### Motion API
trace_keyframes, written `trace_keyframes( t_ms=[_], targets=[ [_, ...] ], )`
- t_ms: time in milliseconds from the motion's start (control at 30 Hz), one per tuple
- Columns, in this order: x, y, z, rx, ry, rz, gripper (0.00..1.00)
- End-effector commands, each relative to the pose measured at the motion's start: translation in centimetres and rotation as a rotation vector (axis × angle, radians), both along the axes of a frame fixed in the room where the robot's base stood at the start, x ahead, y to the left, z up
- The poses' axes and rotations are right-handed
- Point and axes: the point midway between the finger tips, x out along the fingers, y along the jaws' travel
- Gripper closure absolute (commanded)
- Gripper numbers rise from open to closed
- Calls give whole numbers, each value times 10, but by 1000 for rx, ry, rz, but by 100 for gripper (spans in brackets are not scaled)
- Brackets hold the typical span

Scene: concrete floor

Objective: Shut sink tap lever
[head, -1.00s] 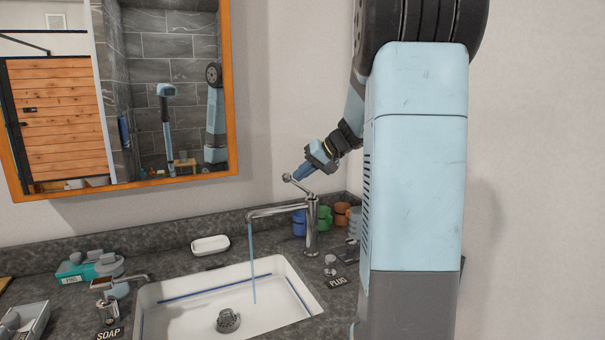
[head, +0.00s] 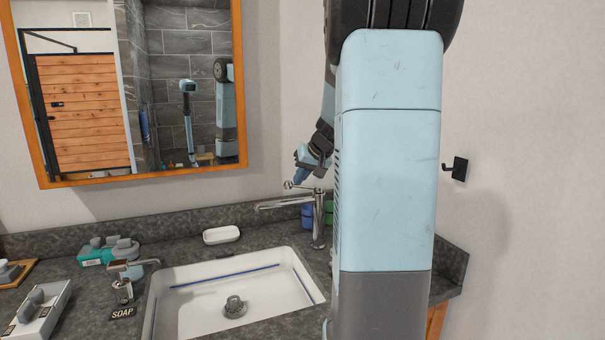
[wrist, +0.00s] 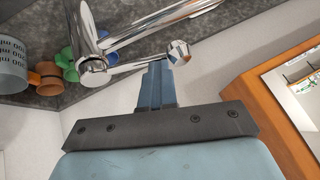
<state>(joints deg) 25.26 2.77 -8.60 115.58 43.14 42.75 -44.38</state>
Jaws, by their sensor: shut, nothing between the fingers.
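The chrome sink tap (head: 318,222) stands at the back right of the white sink (head: 165,292), its spout reaching left over the basin. No water stream shows from the spout. The tap lever (head: 303,187) sits on top, with a round knob (head: 287,185) at its left end. My gripper (head: 297,184) is at the lever, shut and empty. In the wrist view the blue fingers (wrist: 158,68) are together, right beside the lever's knob (wrist: 179,53) and arm (wrist: 125,68); whether they touch is unclear. My arm column hides the counter right of the tap.
A soap dispenser (head: 122,290) stands left of the sink, and a white soap dish (head: 221,235) lies behind it. Cups, including an orange one (wrist: 46,78), stand near the tap. A mirror (head: 241,80) hangs on the wall; a black hook (head: 456,168) is at right.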

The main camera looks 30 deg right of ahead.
Motion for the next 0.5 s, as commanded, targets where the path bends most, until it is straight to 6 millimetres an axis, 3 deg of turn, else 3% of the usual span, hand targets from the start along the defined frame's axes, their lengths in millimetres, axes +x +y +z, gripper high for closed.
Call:
trace_keyframes(
  t_ms=[333, 500],
  targets=[
    [0, 2, 0, 4, 0, 4, 100],
    [-6, 1, 10, 3, -2, 5, 100]
  ],
)
